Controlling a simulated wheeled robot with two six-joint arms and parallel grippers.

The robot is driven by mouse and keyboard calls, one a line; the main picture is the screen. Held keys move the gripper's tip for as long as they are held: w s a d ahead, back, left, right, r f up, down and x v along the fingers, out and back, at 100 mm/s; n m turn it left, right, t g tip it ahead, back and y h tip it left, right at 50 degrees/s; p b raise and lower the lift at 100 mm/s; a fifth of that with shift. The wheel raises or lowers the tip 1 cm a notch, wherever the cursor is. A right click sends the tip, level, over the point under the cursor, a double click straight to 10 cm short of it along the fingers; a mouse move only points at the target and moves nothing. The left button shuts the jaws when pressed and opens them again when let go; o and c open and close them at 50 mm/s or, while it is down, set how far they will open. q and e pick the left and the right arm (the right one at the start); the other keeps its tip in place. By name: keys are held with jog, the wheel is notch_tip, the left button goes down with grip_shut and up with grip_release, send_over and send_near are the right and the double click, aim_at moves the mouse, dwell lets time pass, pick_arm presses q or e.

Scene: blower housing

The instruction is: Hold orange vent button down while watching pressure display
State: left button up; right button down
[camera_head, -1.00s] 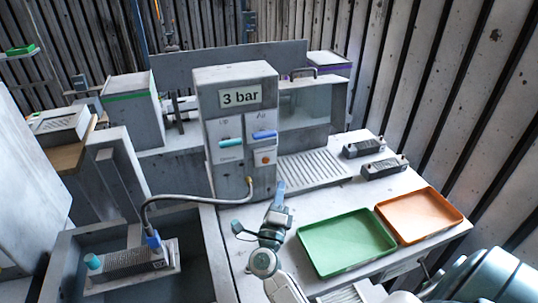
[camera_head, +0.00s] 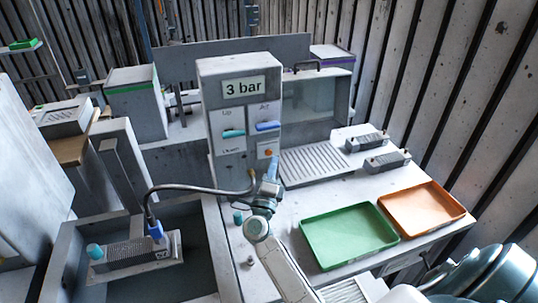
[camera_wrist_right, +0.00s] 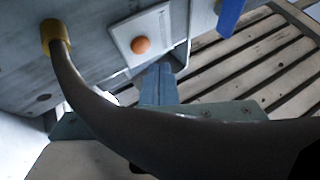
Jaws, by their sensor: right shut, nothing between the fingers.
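The orange vent button (camera_head: 268,153) sits on a pale plate low on the front of the grey control box (camera_head: 235,120). It also shows in the right wrist view (camera_wrist_right: 140,45). The pressure display (camera_head: 244,87) above reads "3 bar". My right gripper (camera_head: 273,163) is shut and empty just below the button. In the right wrist view its blue fingertips (camera_wrist_right: 158,70) are below and slightly right of the button, with a visible gap. My left gripper is not in view.
A teal lever (camera_head: 233,133) and a blue lever (camera_head: 268,126) are above the button. A grey hose (camera_wrist_right: 85,85) crosses close in front of my right gripper. Green (camera_head: 348,262) and orange trays (camera_head: 421,232) lie at right.

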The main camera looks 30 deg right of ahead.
jog(key=shift+w+d, duration=0.1)
jog(key=shift+w, duration=0.5)
dwell(0.3)
jog(key=shift+w+r, duration=0.1)
jog(key=shift+w, duration=0.05)
dwell(1.3)
jog(key=shift+w+d, duration=0.15)
jog(key=shift+w, duration=0.15)
jog(key=shift+w, duration=0.3)
dwell(0.6)
jog(key=shift+s, duration=0.15)
dwell(2.7)
jog(key=shift+s, duration=0.6)
